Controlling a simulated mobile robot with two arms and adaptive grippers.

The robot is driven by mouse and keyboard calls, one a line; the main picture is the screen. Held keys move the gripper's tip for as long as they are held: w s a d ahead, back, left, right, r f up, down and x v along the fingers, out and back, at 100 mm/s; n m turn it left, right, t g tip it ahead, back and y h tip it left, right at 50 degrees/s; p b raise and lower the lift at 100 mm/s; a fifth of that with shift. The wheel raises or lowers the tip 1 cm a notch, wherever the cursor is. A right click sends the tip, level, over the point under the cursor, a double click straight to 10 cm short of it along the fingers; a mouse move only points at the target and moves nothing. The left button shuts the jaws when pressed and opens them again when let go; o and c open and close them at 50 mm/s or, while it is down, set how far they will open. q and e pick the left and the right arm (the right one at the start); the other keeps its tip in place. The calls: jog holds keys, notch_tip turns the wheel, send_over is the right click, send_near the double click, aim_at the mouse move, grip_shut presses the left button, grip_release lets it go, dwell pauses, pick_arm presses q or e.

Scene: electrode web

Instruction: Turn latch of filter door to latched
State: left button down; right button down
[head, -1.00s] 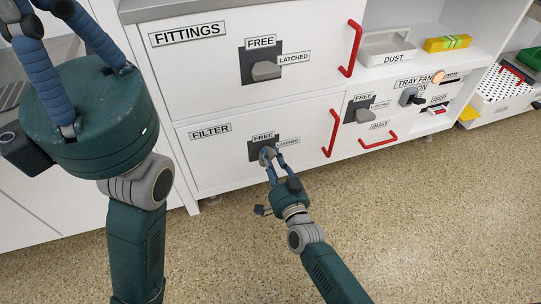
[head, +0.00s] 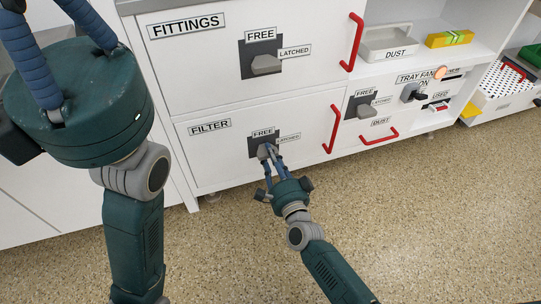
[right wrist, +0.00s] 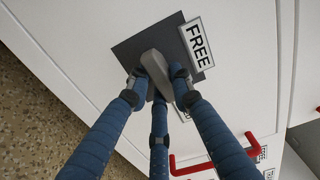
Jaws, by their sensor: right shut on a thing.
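The filter door (head: 220,165) is a white panel at the lower middle of the head view, with a FILTER label (head: 210,125). Its grey latch (head: 263,151) sits on a dark plate under a FREE label, with a LATCHED label to the right. My right gripper (head: 268,153) is at the latch, its blue fingers shut on the knob. In the right wrist view the latch (right wrist: 153,64) lies between the fingertips, and its far end is partly hidden by them. My left gripper (head: 55,55) is large at the upper left, its fingertips cut off by the frame.
A red handle (head: 333,128) is at the door's right edge. The fittings door (head: 200,60) with its own latch (head: 266,65) is above. Smaller latches, a dust tray (head: 387,43) and a yellow box (head: 449,39) are at right. The speckled floor (head: 400,220) is clear.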

jog(key=shift+f+m, duration=0.1)
jog(key=shift+m, duration=0.2)
dwell(0.4)
jog(key=c, duration=1.5)
grip_release()
jog(key=shift+s, duration=0.1)
jog(key=v, duration=0.7)
jog(key=shift+s+d, duration=0.1)
jog(key=shift+s, duration=0.05)
